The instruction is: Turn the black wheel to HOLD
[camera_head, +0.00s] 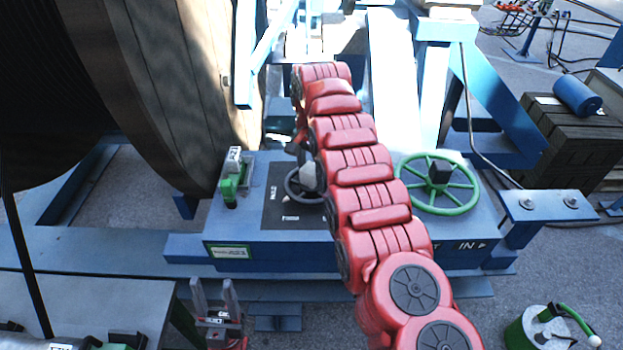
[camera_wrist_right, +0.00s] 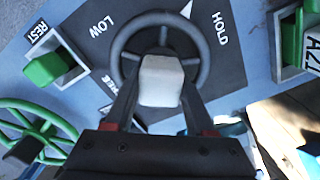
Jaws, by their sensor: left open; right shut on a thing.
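The black wheel (camera_head: 291,187) sits on a dark plate on the blue bench, partly hidden by my right arm. In the right wrist view the wheel (camera_wrist_right: 117,48) shows its dark ring and pale grey hub block. The plate (camera_wrist_right: 225,70) reads LOW at upper left, HOLD at upper right, and a partly covered word at lower left. A white triangle (camera_wrist_right: 187,9) lies at the ring's top edge, between LOW and HOLD and nearer HOLD. My right gripper (camera_wrist_right: 160,88) is shut on the hub block, one finger on each side. My left gripper (camera_head: 215,290) is open and empty, low at left.
A green handwheel (camera_head: 440,205) stands right of my red arm; a green switch (camera_head: 230,187) stands left of the plate. A large wooden reel (camera_head: 150,90) fills the upper left. A green-and-white canister (camera_head: 535,330) is at lower right. Bare floor shows at right.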

